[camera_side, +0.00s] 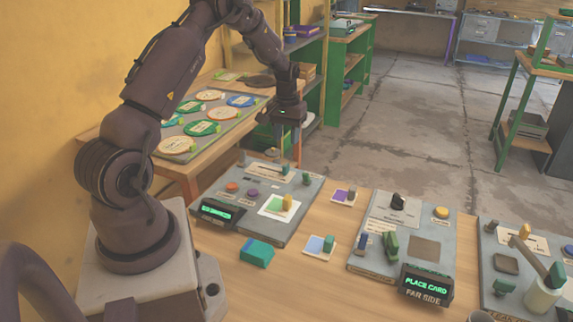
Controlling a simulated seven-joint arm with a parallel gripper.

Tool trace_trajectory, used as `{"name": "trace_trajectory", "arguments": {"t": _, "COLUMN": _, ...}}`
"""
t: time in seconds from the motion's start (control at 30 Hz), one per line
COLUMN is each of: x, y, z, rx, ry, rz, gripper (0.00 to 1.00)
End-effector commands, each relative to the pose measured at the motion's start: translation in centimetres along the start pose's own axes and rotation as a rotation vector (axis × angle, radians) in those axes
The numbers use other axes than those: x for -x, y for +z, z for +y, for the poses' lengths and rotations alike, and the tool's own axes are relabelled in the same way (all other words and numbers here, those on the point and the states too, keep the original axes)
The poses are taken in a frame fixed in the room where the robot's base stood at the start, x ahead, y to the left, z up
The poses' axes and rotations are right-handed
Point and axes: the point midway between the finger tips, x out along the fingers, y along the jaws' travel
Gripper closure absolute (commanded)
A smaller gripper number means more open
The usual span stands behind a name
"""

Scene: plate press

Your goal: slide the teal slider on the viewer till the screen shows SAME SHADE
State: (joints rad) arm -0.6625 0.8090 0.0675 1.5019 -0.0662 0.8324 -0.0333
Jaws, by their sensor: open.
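A grey panel (308,207), which looks like the viewer, lies on the wooden table in front of my arm. Its small dark screen (217,212) shows green text too small to read. At its far edge is a pale plate with a dark slot (266,170), and a small teal block, apparently the slider (285,169), stands at the slot's right part. My gripper (285,154) points down just above the slot, open, with its fingertips close to the teal block. I cannot tell whether they touch it. A green and white card (277,209) with a yellow knob lies on the panel.
A purple card (342,198), a blue card (316,247) and a teal block (257,252) lie on the table. A third panel (504,246) with a pale cup (541,296) stands right.

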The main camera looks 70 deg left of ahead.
Motion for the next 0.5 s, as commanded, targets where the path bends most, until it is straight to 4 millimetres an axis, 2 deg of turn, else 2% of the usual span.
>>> {"name": "trace_trajectory", "arguments": {"t": 0.1, "x": -2.8, "y": 0.1, "z": -0.1, "rx": 0.001, "ry": -0.001, "rz": -0.006, "gripper": 0.60}}
{"name": "trace_trajectory", "arguments": {"t": 0.3, "x": -6.7, "y": 0.1, "z": 0.0, "rx": 0.000, "ry": 0.000, "rz": -0.004, "gripper": 0.60}}
{"name": "trace_trajectory", "arguments": {"t": 0.5, "x": -9.0, "y": 0.1, "z": 0.0, "rx": -0.001, "ry": 0.000, "rz": -0.003, "gripper": 0.60}}
